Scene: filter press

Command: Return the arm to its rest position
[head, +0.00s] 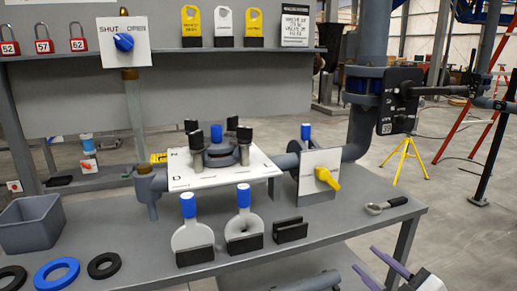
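My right gripper (364,258) shows at the lower right edge of the head view. Its two purple-grey fingers are spread apart with nothing between them. It is in front of and below the right end of the grey workbench (350,220), apart from the bench and the things on it. Most of my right arm is outside the picture. My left gripper is not in view.
On the bench stand a filter assembly on a white plate (215,180), a yellow-handled valve (325,178), blue-handled paddles (190,235), a black block (290,231), a spoon-like tool (385,206), gasket rings (57,274) and a grey bin (30,223). Open floor lies right of the bench.

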